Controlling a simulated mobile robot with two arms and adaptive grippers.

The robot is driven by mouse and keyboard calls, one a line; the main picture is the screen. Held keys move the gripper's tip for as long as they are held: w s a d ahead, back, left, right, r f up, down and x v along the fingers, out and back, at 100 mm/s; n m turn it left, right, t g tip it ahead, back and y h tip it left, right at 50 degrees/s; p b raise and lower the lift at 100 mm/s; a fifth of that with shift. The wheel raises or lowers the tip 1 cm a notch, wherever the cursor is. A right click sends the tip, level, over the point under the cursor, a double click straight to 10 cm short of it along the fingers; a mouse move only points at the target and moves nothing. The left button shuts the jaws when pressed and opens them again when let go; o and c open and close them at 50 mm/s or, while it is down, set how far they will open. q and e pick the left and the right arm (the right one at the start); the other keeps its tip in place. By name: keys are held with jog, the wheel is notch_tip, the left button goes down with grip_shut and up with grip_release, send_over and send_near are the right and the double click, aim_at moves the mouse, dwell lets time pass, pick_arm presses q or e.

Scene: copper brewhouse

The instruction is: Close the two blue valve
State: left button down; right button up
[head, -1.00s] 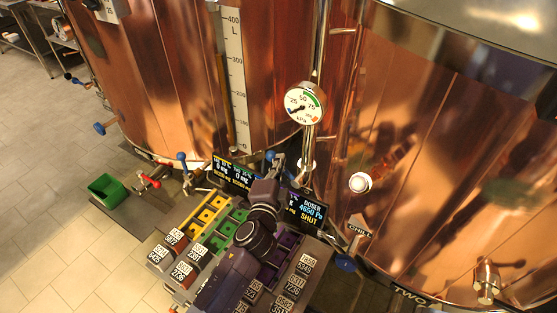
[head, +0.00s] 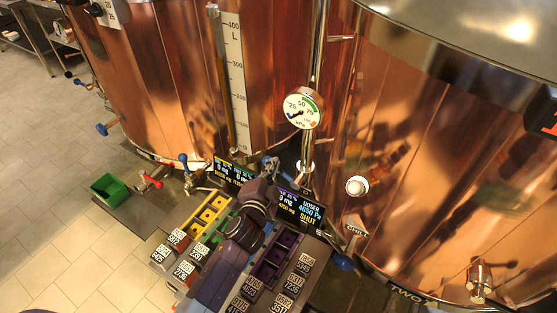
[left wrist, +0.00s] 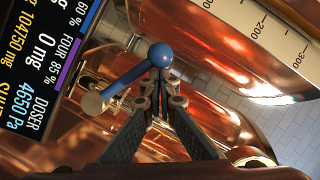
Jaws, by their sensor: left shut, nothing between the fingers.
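My left gripper (head: 271,164) reaches in behind the displays, in front of the copper vessels. The left wrist view shows its two black fingertips (left wrist: 162,78) shut together with nothing between them. A blue ball-ended valve lever (left wrist: 125,78) on a brass valve body (left wrist: 92,103) is right at the fingertips; I cannot tell if they touch it. In the head view my gripper mostly hides this valve. Other blue-handled valves stand left of the displays (head: 183,160), at the lower right near the CHILL label (head: 343,262), and on the left vessel (head: 103,129). My right gripper is out of view.
A red-handled valve (head: 152,181) and a green bin (head: 108,187) are at the left. A round gauge (head: 302,108) stands on a steel pipe. The doser display (head: 301,209) reads 4650 Pa and SHUT. Several labelled blocks and coloured trays fill the console below.

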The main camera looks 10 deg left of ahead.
pick_arm(q)
jog(key=a+f+n+p, duration=0.1)
jog(key=w+a+f+n+g+h, duration=0.1)
jog(key=f, duration=0.1)
jog(key=shift+f+n+p, duration=0.1)
jog(key=shift+n+p, duration=0.25)
jog(key=shift+n, duration=0.05)
